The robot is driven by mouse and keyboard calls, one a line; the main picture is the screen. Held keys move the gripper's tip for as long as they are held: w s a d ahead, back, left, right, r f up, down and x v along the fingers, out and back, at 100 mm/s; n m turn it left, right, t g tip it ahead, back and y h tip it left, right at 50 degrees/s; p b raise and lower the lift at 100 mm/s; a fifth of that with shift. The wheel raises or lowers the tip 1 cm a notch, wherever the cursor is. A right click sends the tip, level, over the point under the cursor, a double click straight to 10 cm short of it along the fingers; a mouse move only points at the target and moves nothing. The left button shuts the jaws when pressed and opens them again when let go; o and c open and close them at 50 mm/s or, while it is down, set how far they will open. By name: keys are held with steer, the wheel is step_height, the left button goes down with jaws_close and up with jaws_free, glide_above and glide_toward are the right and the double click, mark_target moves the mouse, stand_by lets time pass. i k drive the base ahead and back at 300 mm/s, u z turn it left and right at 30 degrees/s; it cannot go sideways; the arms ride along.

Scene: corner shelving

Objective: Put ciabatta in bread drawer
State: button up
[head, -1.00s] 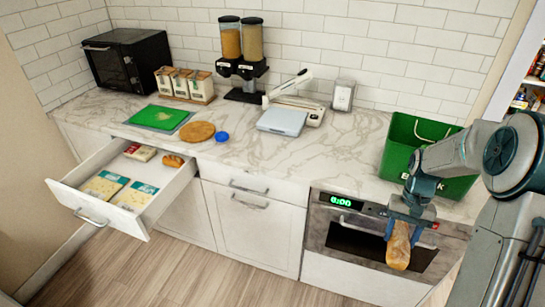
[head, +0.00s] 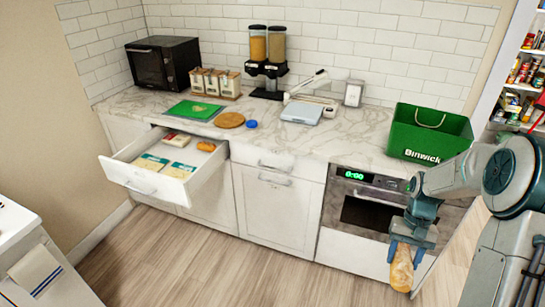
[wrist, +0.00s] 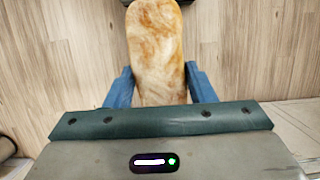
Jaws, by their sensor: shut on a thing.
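The ciabatta (head: 402,268) is a golden-brown loaf held by my gripper (head: 404,250) at the lower right of the head view, in front of the oven and above the floor. In the wrist view the ciabatta (wrist: 158,50) lies between the two blue fingers of my gripper (wrist: 160,88), which are shut on it. The drawer (head: 150,184) is pulled open at the left of the counter, well to the left of my gripper. It holds flat packets (head: 165,165) and a small orange-brown bread item (head: 206,146).
A green Binwick crate (head: 428,140) stands on the counter's right end. The oven (head: 370,205) is below it. A scale (head: 301,113), cereal dispenser (head: 268,60) and microwave (head: 163,63) stand along the counter. The floor (head: 230,260) before the cabinets is clear. A white unit (head: 30,255) is at lower left.

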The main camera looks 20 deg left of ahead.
mark_target(161, 170)
steer(key=k, duration=0.15)
steer(key=u, duration=2.45)
steer(key=i, duration=2.85)
steer(key=z, duration=1.3)
steer(key=i, duration=0.5)
